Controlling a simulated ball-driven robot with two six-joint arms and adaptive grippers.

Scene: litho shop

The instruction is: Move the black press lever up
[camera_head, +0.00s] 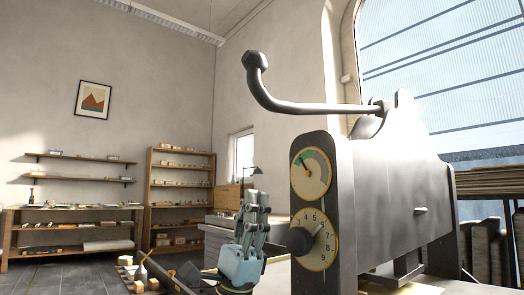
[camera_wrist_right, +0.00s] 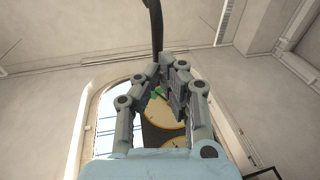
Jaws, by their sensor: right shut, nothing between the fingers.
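The black press lever (camera_head: 300,106) runs left from a pivot at the top of the press and bends up to a dark knob (camera_head: 255,60) at its end. The press (camera_head: 385,200) is a large dark grey machine on the right. My right gripper (camera_head: 252,200) points up below the knob, left of the press front, well apart from the lever. It is shut and empty. In the right wrist view my right gripper (camera_wrist_right: 166,62) has its fingers together, with the lever (camera_wrist_right: 155,22) beyond them. My left gripper is not in view.
The press front carries a gauge (camera_head: 311,174) with a green sector and a numbered dial (camera_head: 316,240) with a black knob. Shelves (camera_head: 180,195) stand against the far wall. The air between my right gripper and the lever looks free.

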